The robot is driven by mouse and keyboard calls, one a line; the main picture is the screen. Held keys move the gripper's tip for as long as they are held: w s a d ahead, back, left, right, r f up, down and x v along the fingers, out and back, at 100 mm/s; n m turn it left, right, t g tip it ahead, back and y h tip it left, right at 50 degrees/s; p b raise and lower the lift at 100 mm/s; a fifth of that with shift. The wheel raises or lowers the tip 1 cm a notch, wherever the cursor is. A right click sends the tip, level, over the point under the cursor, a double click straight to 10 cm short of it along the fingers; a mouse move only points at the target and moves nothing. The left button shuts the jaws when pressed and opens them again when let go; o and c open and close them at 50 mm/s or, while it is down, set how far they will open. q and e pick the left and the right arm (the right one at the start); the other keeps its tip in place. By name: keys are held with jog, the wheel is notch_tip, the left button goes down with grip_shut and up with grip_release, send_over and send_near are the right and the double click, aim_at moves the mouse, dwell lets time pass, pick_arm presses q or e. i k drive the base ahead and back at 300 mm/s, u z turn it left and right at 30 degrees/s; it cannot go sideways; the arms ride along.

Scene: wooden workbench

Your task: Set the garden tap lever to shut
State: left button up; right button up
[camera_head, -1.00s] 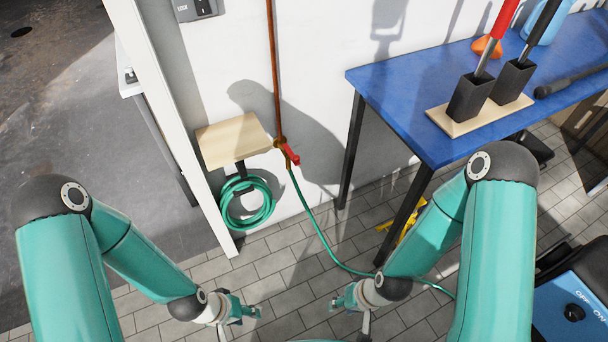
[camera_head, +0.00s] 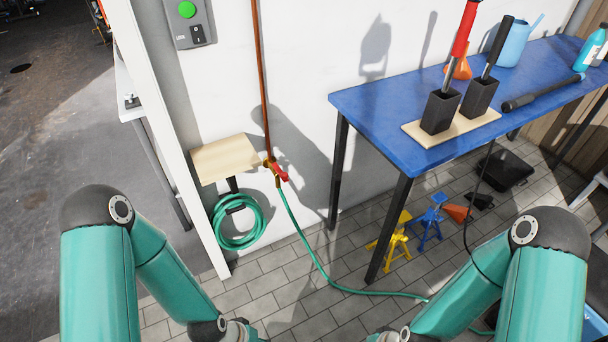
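The garden tap (camera_head: 268,165) is a small brass fitting at the lower end of a copper pipe on the white wall. Its red lever (camera_head: 279,172) slants down to the right from the tap body. A green hose (camera_head: 300,232) runs from the tap down to the floor. Both of my arms show low in the head view, well short of the tap. My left gripper and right gripper are cut off by the bottom edge, so their fingers are hidden.
A small wooden shelf (camera_head: 224,157) sits left of the tap, with a coiled green hose (camera_head: 238,222) below it. A blue table (camera_head: 390,115) stands to the right, holding upright tools. Yellow (camera_head: 393,240) and blue stands (camera_head: 430,222) are underneath. The tiled floor before the tap is mostly clear.

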aim_at(284, 176)
jog(key=z, duration=0.15)
jog(key=i, duration=1)
jog(key=u, duration=0.05)
